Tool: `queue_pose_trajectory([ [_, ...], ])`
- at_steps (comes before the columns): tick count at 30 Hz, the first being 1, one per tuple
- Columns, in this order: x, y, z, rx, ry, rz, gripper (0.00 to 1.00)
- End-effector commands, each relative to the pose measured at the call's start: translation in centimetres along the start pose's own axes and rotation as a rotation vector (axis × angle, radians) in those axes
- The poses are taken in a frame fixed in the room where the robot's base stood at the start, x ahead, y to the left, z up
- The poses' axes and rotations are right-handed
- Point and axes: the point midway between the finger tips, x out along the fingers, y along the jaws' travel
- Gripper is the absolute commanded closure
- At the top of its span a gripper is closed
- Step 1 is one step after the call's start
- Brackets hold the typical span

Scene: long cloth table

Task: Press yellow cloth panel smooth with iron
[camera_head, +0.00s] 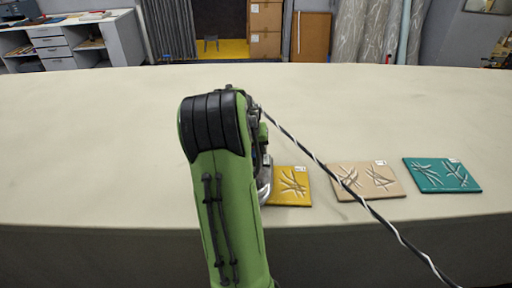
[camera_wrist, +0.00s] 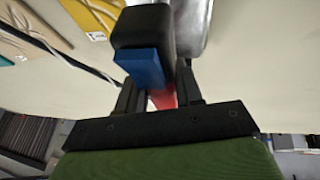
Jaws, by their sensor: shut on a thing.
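The yellow cloth panel (camera_head: 291,186) lies near the table's front edge, with dark and light crease marks on it. My green arm hides its left part in the head view. It also shows at the top of the wrist view (camera_wrist: 92,16). My gripper (camera_wrist: 155,98) is shut on the iron, whose black and blue handle (camera_wrist: 142,62) sits between the fingers. The iron's silver body (camera_wrist: 192,22) shows beyond the handle, beside the yellow panel in the wrist view. In the head view the silver iron (camera_head: 265,182) is mostly hidden behind my arm, at the panel's left edge. I cannot tell whether its soleplate touches the cloth.
A beige panel (camera_head: 367,181) and a teal panel (camera_head: 442,175), both creased, lie to the right of the yellow one. A black and white cord (camera_head: 350,190) runs from the iron across the beige panel and off the front edge. The table's left side is bare.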

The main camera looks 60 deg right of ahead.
Motion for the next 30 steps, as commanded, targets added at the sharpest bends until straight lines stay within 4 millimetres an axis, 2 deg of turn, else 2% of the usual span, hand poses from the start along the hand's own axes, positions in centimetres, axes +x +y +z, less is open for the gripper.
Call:
queue_pose_trajectory([
  [8, -0.4, 0.2, -0.1, 0.002, -0.004, 0.002, 1.00],
  [30, -6.7, 1.4, -2.9, 0.002, 0.006, 0.000, 1.00],
])
